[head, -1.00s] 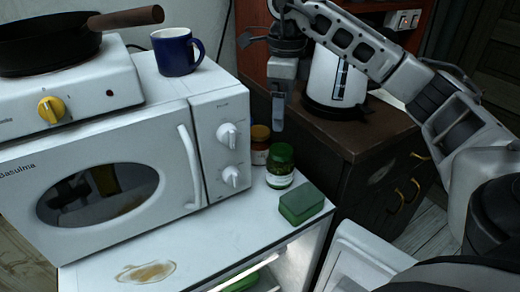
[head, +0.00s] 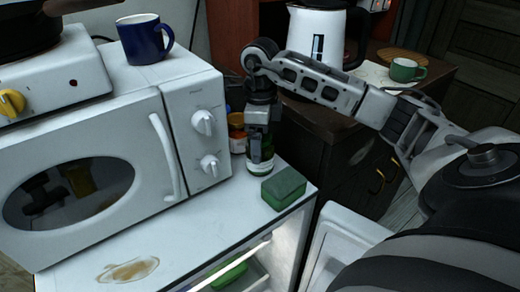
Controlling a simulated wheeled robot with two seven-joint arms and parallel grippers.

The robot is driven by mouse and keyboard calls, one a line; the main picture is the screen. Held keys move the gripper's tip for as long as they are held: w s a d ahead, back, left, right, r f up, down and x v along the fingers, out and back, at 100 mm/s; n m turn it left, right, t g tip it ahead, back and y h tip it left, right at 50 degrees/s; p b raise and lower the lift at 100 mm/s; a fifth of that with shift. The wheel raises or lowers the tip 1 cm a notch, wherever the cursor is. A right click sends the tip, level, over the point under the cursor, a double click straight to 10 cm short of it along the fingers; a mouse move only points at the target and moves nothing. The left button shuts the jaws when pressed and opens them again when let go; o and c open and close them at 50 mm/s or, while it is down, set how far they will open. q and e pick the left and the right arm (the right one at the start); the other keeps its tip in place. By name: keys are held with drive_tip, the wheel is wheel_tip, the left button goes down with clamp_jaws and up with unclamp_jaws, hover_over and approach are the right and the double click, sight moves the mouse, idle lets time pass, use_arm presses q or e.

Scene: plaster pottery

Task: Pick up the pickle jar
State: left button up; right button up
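The pickle jar (head: 260,168) is a small glass jar with a pale label and a green top. It stands on the white surface to the right of the microwave. My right gripper (head: 261,153) points straight down over it, with a finger in front of its lid and upper part. The far finger is hidden, so I cannot tell whether the gripper is open or closed on the jar. My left gripper is not in view.
An orange-labelled jar (head: 237,136) stands close behind-left, beside the microwave (head: 205,130). A green box-shaped sponge (head: 284,188) lies just right-front. A blue mug (head: 143,40) stands on the microwave. A white kettle (head: 318,38) and green cup (head: 405,70) are on the dark cabinet.

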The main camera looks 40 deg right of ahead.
drive_tip(key=shift+f, duration=1.15)
drive_tip(key=c, duration=1.5)
drive_tip(key=shift+r, duration=0.1)
